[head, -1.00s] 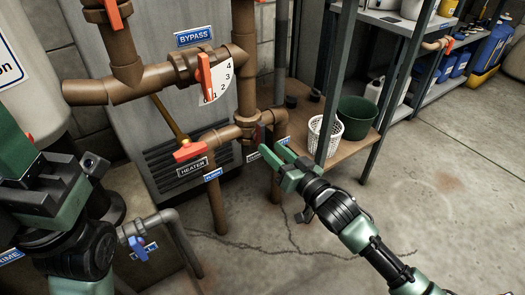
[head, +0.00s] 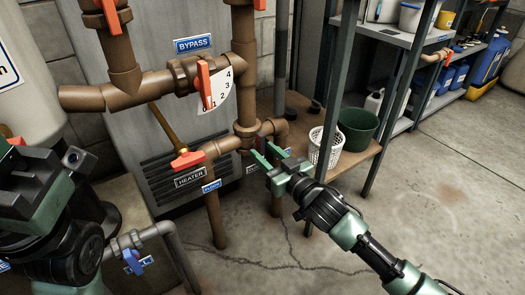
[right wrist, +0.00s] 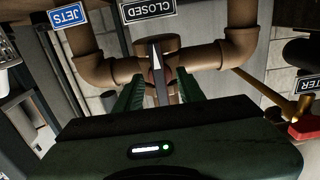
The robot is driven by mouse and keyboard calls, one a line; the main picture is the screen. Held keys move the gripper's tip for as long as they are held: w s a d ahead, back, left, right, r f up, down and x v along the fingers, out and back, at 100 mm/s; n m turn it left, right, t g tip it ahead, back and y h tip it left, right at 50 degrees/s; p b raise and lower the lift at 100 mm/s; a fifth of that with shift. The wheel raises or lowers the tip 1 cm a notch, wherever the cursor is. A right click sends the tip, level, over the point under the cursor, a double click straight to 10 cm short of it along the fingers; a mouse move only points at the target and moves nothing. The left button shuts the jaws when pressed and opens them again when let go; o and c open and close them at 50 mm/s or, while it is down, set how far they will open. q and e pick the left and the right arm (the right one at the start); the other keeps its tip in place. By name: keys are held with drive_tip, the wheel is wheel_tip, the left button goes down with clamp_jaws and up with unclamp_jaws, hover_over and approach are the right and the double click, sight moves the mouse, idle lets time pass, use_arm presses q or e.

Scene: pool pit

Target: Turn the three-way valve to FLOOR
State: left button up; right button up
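The three-way valve is a brown pipe junction (head: 246,135) low in the head view, its handle hidden there by my right gripper. In the right wrist view its grey, pale-edged handle (right wrist: 157,72) stands between my fingers, one end near the upside-down CLOSED plate (right wrist: 149,10). A blue FLOOR plate (head: 211,186) is on the pipe at the left. A JETS plate (right wrist: 64,16) shows in the right wrist view. My right gripper (head: 264,155) is open around the handle, with gaps on both sides. My left gripper (head: 22,165) is at the left edge, its fingers unclear.
Beside it are a red handle (head: 187,160) above the HEATER plate (head: 190,177) and a red BYPASS handle (head: 204,84) with a dial. A shelf post, a white basket (head: 322,148) and a green bucket (head: 358,129) stand close on the right. The floor in front is clear.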

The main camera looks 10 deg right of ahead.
clamp_jaws()
